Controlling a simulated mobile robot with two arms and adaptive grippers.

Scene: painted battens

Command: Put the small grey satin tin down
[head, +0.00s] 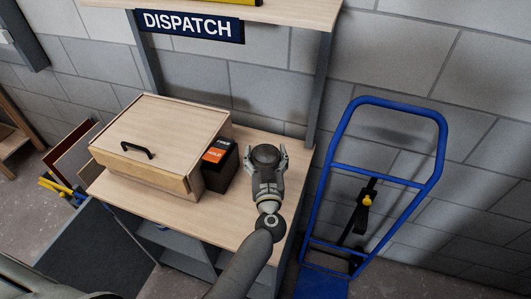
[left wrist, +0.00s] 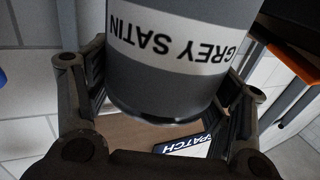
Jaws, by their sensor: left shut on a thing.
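The small grey satin tin (head: 265,154) is a dark grey round tin at the right part of the bench top (head: 220,217) in the head view. In the left wrist view the tin (left wrist: 185,92) fills the upper middle, its white "GREY SATIN" label upside down. My left gripper (head: 266,160) is shut on the tin, with one finger on each side; its fingers also show in the left wrist view (left wrist: 165,100). I cannot tell whether the tin's base touches the bench. My right gripper is not in view.
A black box with an orange label (head: 217,166) stands just left of the tin, beside a wooden lidded box (head: 165,138). A "DISPATCH" sign (head: 190,25) hangs from the shelf above. A grey post (head: 318,90) and a blue trolley (head: 440,140) are to the right. Bare bench lies in front.

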